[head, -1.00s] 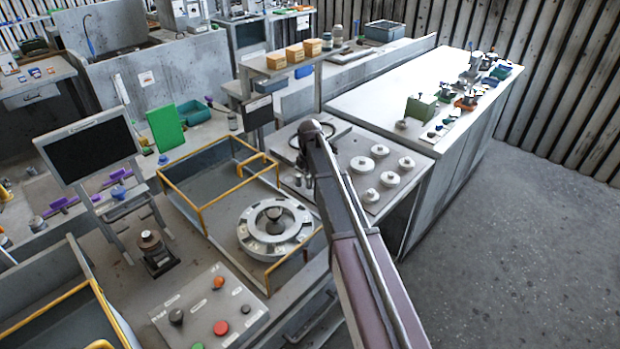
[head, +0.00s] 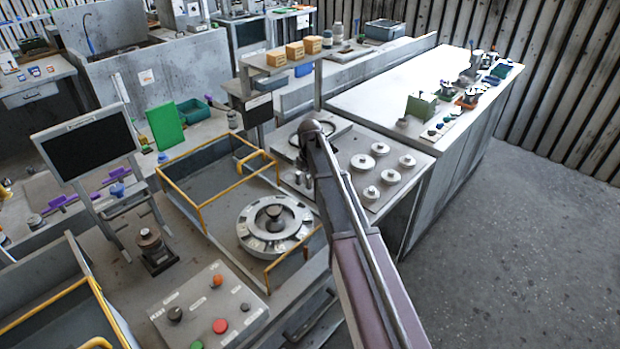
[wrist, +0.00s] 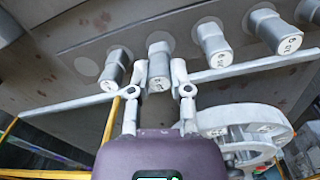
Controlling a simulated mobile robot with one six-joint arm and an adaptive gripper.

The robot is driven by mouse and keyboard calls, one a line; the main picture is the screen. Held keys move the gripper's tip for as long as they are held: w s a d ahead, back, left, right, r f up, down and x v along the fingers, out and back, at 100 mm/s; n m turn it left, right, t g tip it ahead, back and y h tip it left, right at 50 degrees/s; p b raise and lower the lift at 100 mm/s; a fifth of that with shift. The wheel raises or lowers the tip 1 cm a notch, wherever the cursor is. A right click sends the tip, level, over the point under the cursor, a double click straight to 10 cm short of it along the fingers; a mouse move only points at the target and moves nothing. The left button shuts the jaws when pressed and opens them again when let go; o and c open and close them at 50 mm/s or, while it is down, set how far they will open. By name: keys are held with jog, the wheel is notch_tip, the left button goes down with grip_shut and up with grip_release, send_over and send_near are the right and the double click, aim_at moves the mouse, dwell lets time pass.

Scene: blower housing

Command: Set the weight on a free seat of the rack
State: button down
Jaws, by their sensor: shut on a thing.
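In the wrist view the grey, number-labelled weights stand in a row across the top (wrist: 213,45). My gripper (wrist: 159,84) is shut on one grey weight (wrist: 158,62), between its two fingers. A bare pale round spot, which looks like a free seat (wrist: 87,66), lies left of the leftmost weight. I cannot tell whether the held weight touches the rack. My arm largely hides the gripper in the head view.
A large round grey housing (head: 275,226) sits in a yellow-railed tray (head: 192,204) left of my arm; its rim also shows in the wrist view (wrist: 245,118). A button panel (head: 210,307) lies in front. The long white bench (head: 400,85) behind has free room.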

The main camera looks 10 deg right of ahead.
jog(key=shift+f+b, duration=0.5)
jog(key=shift+f, duration=0.05)
dwell(0.4)
jog(key=shift+c, duration=2.4)
grip_release()
jog(key=shift+r, duration=0.25)
jog(key=shift+r+p, duration=1.05)
jog(key=shift+p, duration=0.2)
jog(key=shift+r+p, duration=2.55)
